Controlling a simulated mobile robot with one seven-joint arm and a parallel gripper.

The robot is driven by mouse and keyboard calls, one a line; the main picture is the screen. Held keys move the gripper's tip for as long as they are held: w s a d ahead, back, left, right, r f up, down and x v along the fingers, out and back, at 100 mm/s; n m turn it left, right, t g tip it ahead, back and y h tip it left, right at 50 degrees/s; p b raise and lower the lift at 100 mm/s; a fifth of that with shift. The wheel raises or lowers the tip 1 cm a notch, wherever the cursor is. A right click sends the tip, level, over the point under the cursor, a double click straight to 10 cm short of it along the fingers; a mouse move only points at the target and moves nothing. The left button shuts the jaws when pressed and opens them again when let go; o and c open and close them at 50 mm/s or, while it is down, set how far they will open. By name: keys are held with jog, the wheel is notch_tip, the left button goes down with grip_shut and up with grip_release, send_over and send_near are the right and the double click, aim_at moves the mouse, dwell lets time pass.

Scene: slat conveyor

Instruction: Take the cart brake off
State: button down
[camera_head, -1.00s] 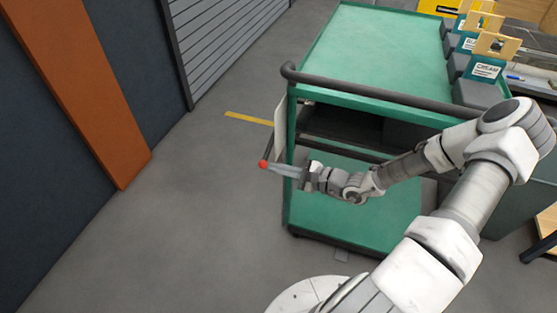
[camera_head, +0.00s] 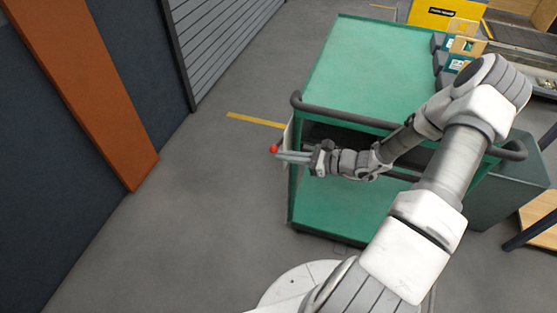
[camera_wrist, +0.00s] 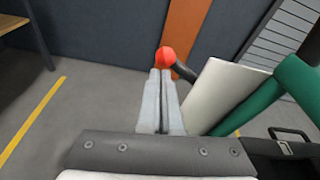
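The green cart (camera_head: 375,65) has a dark tubular handle (camera_head: 345,116) along its near side. A red knob (camera_head: 274,149) sits at the cart's left corner. In the wrist view, the red knob (camera_wrist: 165,57) is on the end of a short dark lever (camera_wrist: 184,71) that runs to the right toward a pale plate (camera_wrist: 215,95) on the cart. My gripper (camera_head: 282,157) is at the knob. In the wrist view, the fingers (camera_wrist: 160,75) lie side by side with only a thin gap, tips right at the knob's near side. The knob is not seen between them; contact is unclear.
A grey slatted shutter (camera_head: 215,40) and an orange panel (camera_head: 95,95) stand at the left. The floor left of the cart is clear, with a yellow line (camera_head: 255,120). Boxes (camera_head: 455,55) and a yellow case (camera_head: 440,14) are at the back right.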

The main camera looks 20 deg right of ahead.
jog(key=shift+w+d+r+p, duration=0.15)
jog(key=shift+w+r+p, duration=0.05)
jog(key=shift+r, duration=0.3)
jog(key=shift+w+d+r+p, duration=0.1)
jog(key=shift+w+r+p, duration=0.1)
jog(key=shift+r, duration=0.35)
notch_tip(320, 180, down, 4)
jog(key=s+d+b, duration=0.1)
jog(key=s+b, duration=0.1)
jog(key=b, duration=0.1)
jog(key=v, duration=1)
jog(key=shift+w+d+p, duration=0.3)
jog(key=shift+w+d, duration=0.05)
